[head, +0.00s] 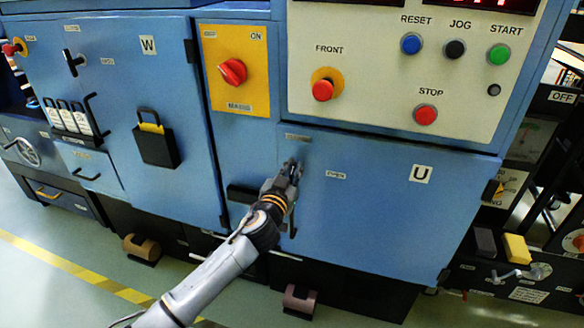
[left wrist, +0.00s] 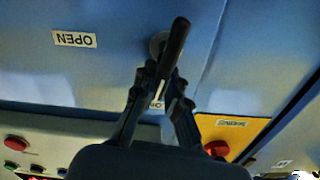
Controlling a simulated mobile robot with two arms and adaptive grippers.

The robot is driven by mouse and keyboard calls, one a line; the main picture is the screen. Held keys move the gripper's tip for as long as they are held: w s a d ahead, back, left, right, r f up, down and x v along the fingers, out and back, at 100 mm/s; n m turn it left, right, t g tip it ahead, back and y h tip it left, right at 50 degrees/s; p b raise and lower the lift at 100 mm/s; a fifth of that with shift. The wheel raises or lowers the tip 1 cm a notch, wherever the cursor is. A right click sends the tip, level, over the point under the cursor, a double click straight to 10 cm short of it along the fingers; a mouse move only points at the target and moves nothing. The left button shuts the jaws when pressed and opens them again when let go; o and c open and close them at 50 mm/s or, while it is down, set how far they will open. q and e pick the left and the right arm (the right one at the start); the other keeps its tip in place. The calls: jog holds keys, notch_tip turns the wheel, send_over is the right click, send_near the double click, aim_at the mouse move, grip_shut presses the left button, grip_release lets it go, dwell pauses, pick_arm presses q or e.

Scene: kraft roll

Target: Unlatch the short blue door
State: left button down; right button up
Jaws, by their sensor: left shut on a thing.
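The short blue door (head: 385,225) marked U fills the lower right of the cabinet in the head view and looks flush with it. Its dark latch handle (left wrist: 174,48) shows in the left wrist view, a bar on a round grey base, lying slightly tilted. My left gripper (head: 292,172) is at the door's upper left corner, with its fingers closed around the bar's near part. In the head view the gripper hides most of the latch. An OPEN label (left wrist: 74,39) is beside the latch. My right gripper is in neither view.
A taller blue door (head: 155,80) marked W, with a black holder, stands to the left. Above are a red rotary switch (head: 232,71) on a yellow plate and a panel of buttons (head: 411,44). A dark pull handle (head: 293,222) is just below my gripper.

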aim_at(305, 169)
pick_arm(q)
jog(key=shift+s+d+m, duration=0.1)
jog(key=shift+d+m, duration=0.1)
jog(key=shift+m, duration=0.7)
jog(key=m, duration=0.3)
jog(key=d+f+m+p, duration=0.1)
jog(key=m, duration=0.5)
jog(key=shift+s+d+f, duration=0.15)
jog(key=shift+s+f, duration=0.05)
jog(key=shift+f, duration=0.05)
jog(key=m, duration=0.2)
jog(key=f+m, duration=0.1)
jog(key=m, duration=0.1)
jog(key=shift+d+m+p, duration=0.1)
jog(key=shift+m+p, duration=0.25)
jog(key=shift+m, duration=0.35)
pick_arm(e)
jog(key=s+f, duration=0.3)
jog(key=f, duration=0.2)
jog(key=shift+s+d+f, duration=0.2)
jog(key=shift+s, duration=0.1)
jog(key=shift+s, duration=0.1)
pick_arm(q)
jog(key=c, duration=1.4)
grip_release()
